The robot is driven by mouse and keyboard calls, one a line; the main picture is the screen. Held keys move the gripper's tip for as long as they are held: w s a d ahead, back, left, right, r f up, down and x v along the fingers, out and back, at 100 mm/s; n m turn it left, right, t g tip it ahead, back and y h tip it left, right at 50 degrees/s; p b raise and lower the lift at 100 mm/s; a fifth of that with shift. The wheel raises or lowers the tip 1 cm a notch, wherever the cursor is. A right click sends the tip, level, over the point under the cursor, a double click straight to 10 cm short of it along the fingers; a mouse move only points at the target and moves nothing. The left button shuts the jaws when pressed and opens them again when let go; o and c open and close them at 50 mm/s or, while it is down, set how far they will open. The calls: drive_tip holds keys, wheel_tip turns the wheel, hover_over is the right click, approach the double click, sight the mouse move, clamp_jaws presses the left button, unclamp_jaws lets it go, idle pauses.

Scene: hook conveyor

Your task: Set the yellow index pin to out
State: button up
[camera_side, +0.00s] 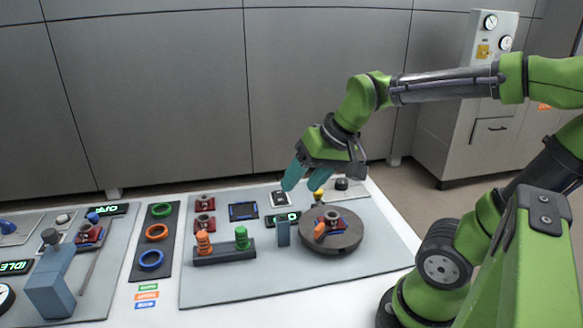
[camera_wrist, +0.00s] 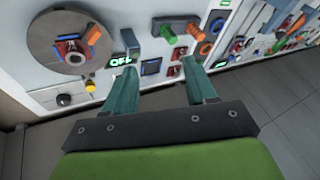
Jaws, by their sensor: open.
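The yellow index pin (camera_side: 318,196) is a small yellow knob at the back edge of the round dark turntable (camera_side: 345,242). In the wrist view the pin (camera_wrist: 90,86) shows left of my fingers, just below the turntable (camera_wrist: 48,34). I cannot tell how far the pin is pulled out. My gripper (camera_side: 303,182) is open and empty, with teal fingers pointing down, above the panel and close to the pin in the side view. In the wrist view my gripper (camera_wrist: 158,68) has its fingers wide apart and the pin lies outside them.
A red fixture with an orange piece (camera_side: 320,231) sits on the turntable. A blue-grey post (camera_side: 283,232) stands at its left. A lit display (camera_wrist: 120,60) reads OFF. A rack (camera_side: 225,254) holds orange and green pegs. A dark knob (camera_side: 342,184) is behind the turntable.

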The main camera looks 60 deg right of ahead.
drive_tip(key=w+d+f+m+g+h, duration=0.1)
drive_tip(key=w+d+m+g, duration=0.1)
drive_tip(key=w+d, duration=0.35)
drive_tip(key=w+d+f+m+g, duration=0.1)
drive_tip(key=w+d+f+m, duration=0.1)
drive_tip(key=d, duration=0.7)
drive_tip(key=m+g, duration=0.2)
drive_tip(key=g, duration=0.1)
hover_over(318, 191)
wheel_tip(318, 191, down, 16)
drive_tip(key=shift+s+r, duration=0.1)
drive_tip(key=shift+r, duration=0.05)
clamp_jaws()
